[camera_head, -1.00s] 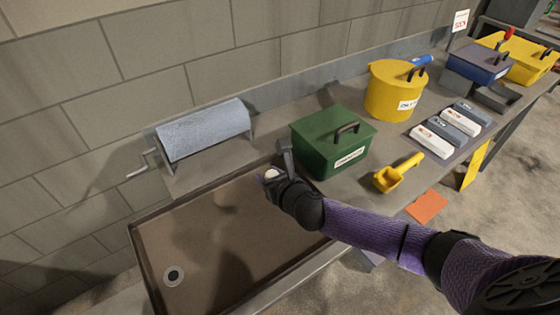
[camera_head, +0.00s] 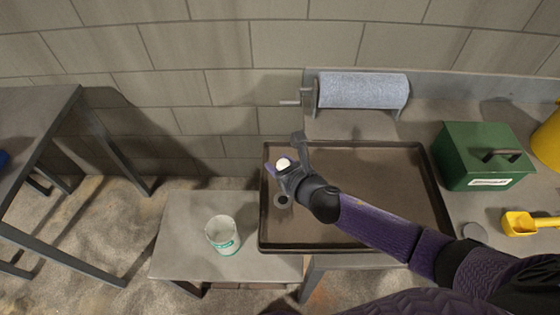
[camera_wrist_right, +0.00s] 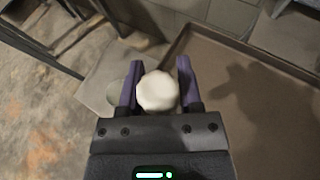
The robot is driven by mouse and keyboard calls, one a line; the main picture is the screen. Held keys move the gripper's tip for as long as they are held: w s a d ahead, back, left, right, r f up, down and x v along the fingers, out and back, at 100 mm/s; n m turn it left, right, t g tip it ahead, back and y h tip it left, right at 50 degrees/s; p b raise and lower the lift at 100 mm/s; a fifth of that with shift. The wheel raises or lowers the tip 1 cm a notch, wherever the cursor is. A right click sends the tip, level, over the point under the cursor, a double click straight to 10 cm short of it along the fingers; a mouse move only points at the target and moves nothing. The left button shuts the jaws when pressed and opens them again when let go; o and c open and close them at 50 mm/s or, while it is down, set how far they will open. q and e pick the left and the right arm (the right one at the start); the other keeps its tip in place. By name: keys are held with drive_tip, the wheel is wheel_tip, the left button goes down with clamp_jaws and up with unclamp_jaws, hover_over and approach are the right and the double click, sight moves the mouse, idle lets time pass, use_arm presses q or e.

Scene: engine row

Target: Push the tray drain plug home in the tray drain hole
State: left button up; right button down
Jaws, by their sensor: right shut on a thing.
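My right gripper (camera_head: 280,166) is above the left part of the brown tray (camera_head: 400,165) in the head view. It is shut on a white rounded plug (camera_head: 285,163). In the right wrist view the white plug (camera_wrist_right: 157,91) sits between the two purple fingers of my right gripper (camera_wrist_right: 158,80). The plug is apart from the hole. My left gripper is not in view.
A low grey table (camera_head: 185,235) with a white cup (camera_head: 222,234) stands left of the tray. A grey roll with a crank (camera_head: 362,91) lies behind the tray. A green box (camera_head: 482,155) and a yellow scoop (camera_head: 530,222) are at the right.

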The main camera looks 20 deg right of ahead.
wheel_tip(320, 180, down, 6)
drive_tip(key=b, duration=0.5)
drive_tip(key=shift+r, duration=0.1)
idle(0.4)
idle(0.6)
idle(0.4)
drive_tip(key=shift+f+b, duration=0.3)
drive_tip(key=shift+f, duration=0.25)
